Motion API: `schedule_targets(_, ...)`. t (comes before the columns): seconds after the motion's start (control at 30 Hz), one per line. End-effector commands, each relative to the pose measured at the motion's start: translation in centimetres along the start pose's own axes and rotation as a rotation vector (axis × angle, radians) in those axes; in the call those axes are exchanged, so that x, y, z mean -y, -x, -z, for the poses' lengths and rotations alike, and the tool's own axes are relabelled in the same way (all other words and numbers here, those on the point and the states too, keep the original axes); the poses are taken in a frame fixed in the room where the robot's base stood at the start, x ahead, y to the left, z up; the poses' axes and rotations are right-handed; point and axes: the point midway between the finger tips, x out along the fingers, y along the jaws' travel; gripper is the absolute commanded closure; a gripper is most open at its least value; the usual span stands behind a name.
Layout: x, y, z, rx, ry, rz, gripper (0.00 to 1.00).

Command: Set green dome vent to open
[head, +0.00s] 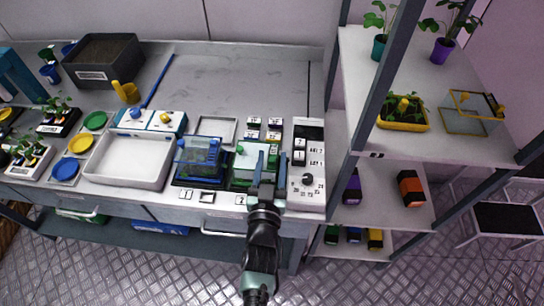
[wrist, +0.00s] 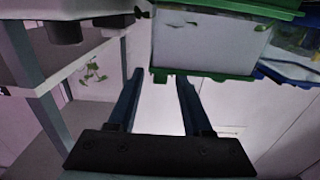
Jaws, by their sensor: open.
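The green dome (head: 246,160) is a clear, pale box on a green base, on the bench beside the blue dome. A small green piece (head: 240,149) shows on its top at the left; I cannot tell whether it is the vent or how it is set. In the wrist view the green dome (wrist: 208,45) fills the upper middle, with a green edge. My gripper (head: 270,167) is open, its fingers at the dome's right front in the head view. In the wrist view the open fingers (wrist: 160,74) are empty, and the dome lies partly beyond them.
The blue dome (head: 200,157) stands close on the left. A white control panel (head: 309,160) with a black knob (head: 308,179) is just right of my gripper. A shelf post (head: 333,75) rises at the right.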

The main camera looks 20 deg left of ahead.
Motion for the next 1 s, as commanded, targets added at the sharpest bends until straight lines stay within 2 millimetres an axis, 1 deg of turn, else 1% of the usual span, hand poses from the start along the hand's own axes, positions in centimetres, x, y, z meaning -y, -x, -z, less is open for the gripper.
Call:
schedule_targets(0.03,0.03,-0.42,0.04,-0.001,0.000,0.000,0.50)
schedule_targets(0.13,0.02,-0.79,0.03,0.000,0.000,0.000,0.50)
schedule_targets(0.4,0.01,-0.90,0.01,0.000,0.000,0.000,0.50)
schedule_targets(0.43,0.01,-0.90,0.01,0.000,0.000,0.000,0.52)
schedule_targets(0.47,0.01,-0.89,0.01,0.000,0.000,0.000,0.57)
schedule_targets(0.5,0.01,-0.89,0.01,0.000,0.000,0.000,0.64)
schedule_targets(0.57,0.00,-0.88,0.01,0.000,0.000,0.000,0.75)
schedule_targets(0.6,0.00,-0.88,0.01,0.000,0.000,0.000,0.82)
schedule_targets(0.7,0.00,-0.88,0.01,0.000,0.000,0.000,1.00)
schedule_targets(1.0,0.00,-0.87,0.01,0.000,0.000,0.000,1.00)
